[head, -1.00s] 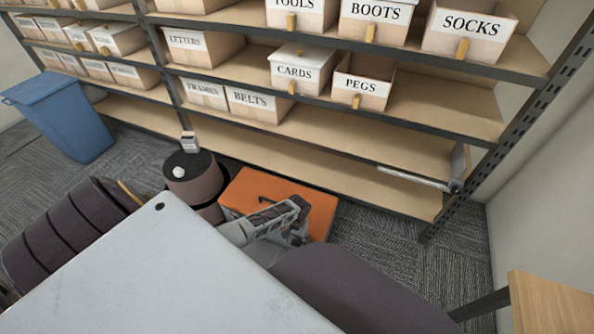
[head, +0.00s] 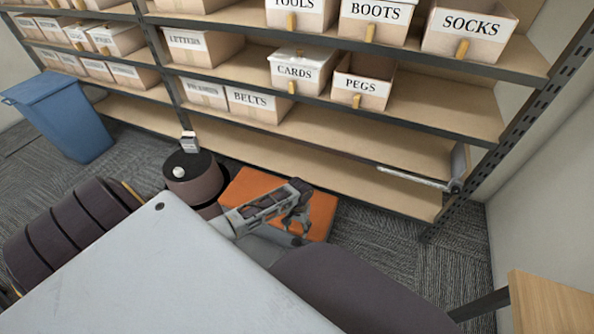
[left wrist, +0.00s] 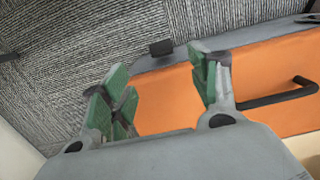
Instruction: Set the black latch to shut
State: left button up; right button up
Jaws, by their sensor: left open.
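An orange case (head: 246,187) lies on the floor before the shelf, partly hidden by my left arm. In the left wrist view its orange face (left wrist: 165,100) shows a black bar handle (left wrist: 283,96) at right and a grey rim. A small black tab (left wrist: 160,47), which looks like the latch, stands out from the rim; I cannot tell its exact setting. My left gripper (head: 297,226) is over the right part of the case. Its green-padded fingers (left wrist: 157,68) are apart and empty, with the tab beyond the gap between them. My right gripper is not in view.
A shelf rack (head: 330,180) with labelled boxes stands behind the case. A dark round bin (head: 190,180) with small things on top stands left of the case. A blue bin (head: 60,115) is farther left. Carpet is clear right of the case.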

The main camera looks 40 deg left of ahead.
pick_arm(q)
jog(key=shift+r, duration=0.3)
